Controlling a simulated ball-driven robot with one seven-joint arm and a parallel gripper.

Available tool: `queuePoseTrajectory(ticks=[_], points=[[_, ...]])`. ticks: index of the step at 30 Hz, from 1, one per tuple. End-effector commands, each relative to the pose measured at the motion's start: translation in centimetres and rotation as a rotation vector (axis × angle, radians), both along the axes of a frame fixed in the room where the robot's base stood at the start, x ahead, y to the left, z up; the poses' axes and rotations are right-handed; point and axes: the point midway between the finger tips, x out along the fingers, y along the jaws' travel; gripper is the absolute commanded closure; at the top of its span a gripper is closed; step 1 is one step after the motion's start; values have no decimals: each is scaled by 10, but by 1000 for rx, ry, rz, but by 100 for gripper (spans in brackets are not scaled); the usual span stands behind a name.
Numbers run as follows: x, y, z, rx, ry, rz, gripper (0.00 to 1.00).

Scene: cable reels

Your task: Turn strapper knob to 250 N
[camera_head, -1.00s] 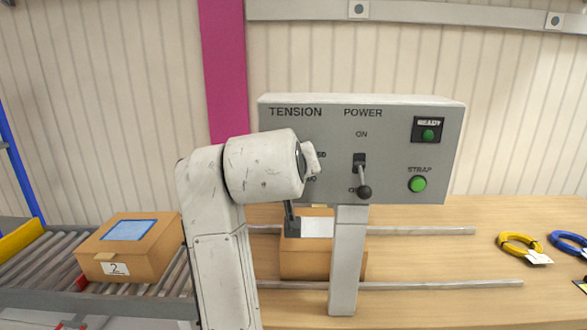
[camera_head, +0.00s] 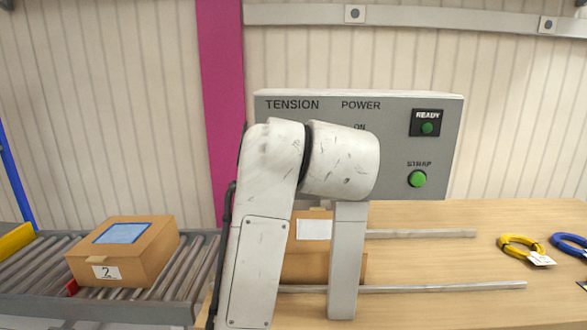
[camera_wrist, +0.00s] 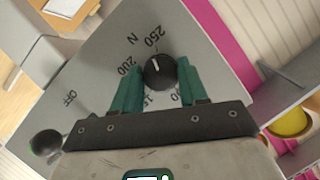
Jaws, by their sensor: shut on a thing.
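The black tension knob (camera_wrist: 160,73) sits on the grey strapper panel (camera_wrist: 100,72) in the wrist view. Its white pointer mark aims up and slightly left, toward the printed 250; I cannot tell whether it is exactly on it. The 200 label lies further left. My gripper (camera_wrist: 160,78) is shut on the knob, one teal finger on each side. In the head view the panel (camera_head: 391,135) shows TENSION and POWER labels, but my arm hides the knob and gripper.
The power lever's black ball (camera_wrist: 47,143) is near OFF in the wrist view. A green STRAP button (camera_head: 417,179) and READY light (camera_head: 427,127) are on the panel's right. A carton (camera_head: 124,252) sits on the roller conveyor (camera_head: 196,270). Cable coils (camera_head: 520,246) lie on the table.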

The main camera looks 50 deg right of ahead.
Motion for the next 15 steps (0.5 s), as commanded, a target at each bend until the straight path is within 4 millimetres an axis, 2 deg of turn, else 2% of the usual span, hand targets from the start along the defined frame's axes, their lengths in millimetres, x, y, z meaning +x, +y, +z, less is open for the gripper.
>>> queuePoseTrajectory(ticks=[1, 15], points=[[0, 0, -5, 24, -19, 2, 88], [0, 0, -4, 129, -154, 1, 88]])
